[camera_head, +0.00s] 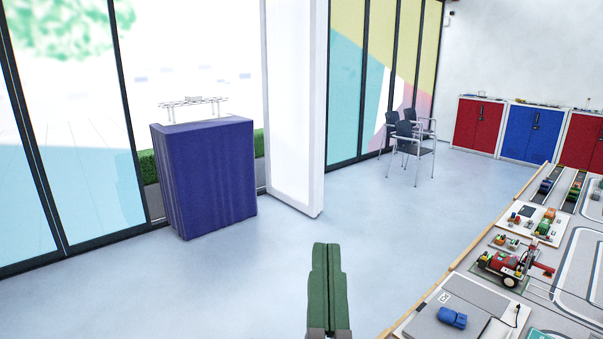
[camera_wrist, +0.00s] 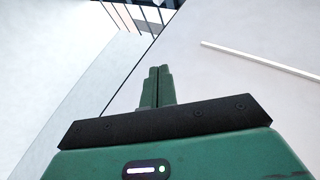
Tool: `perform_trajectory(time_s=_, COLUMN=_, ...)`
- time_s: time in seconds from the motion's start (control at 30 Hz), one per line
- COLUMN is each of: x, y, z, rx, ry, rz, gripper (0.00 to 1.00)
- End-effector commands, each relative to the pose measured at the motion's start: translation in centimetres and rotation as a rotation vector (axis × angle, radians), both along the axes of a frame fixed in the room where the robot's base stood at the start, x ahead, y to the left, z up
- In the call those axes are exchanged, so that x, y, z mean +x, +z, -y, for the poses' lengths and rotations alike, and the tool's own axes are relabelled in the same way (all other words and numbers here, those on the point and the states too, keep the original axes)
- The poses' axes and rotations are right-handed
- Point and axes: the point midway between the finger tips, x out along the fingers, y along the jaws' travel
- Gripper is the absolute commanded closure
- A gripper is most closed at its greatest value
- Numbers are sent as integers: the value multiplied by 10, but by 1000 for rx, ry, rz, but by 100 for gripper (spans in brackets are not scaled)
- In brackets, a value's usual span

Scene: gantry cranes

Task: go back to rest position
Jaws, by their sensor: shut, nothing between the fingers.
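My gripper (camera_head: 327,250) shows at the bottom middle of the head view, with its green fingers pointing up in the picture. The fingers lie together and hold nothing. They also show in the wrist view (camera_wrist: 159,70), close together, against a pale wall or ceiling. Nothing touches the fingers in either view. The rest of my arm is out of the head view, below its bottom edge.
A purple draped stand (camera_head: 205,185) is at the left. Chairs (camera_head: 410,145) and red and blue cabinets (camera_head: 532,131) stand behind. The floor between is clear.

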Motion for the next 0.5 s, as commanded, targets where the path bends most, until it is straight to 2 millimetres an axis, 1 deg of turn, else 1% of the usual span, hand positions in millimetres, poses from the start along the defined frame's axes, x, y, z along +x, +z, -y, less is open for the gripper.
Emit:
perform_trajectory(time_s=0.03, x=-33, y=21, z=-24, rx=-54, ry=21, rz=92, gripper=100)
perform_trajectory(time_s=0.07, x=-54, y=32, z=-36, rx=-87, ry=28, rz=149, gripper=100)
perform_trajectory(time_s=0.1, x=-52, y=80, z=-33, rx=-89, ry=20, rz=146, gripper=100)
perform_trajectory(time_s=0.2, x=-49, y=137, z=-32, rx=-83, ry=22, rz=139, gripper=100)
perform_trajectory(time_s=0.27, x=-49, y=167, z=-32, rx=-80, ry=24, rz=137, gripper=100)
perform_trajectory(time_s=0.3, x=-48, y=187, z=-32, rx=-79, ry=25, rz=136, gripper=100)
perform_trajectory(time_s=0.4, x=-48, y=229, z=-32, rx=-75, ry=30, rz=133, gripper=100)
perform_trajectory(time_s=0.5, x=-48, y=257, z=-32, rx=-72, ry=32, rz=133, gripper=100)
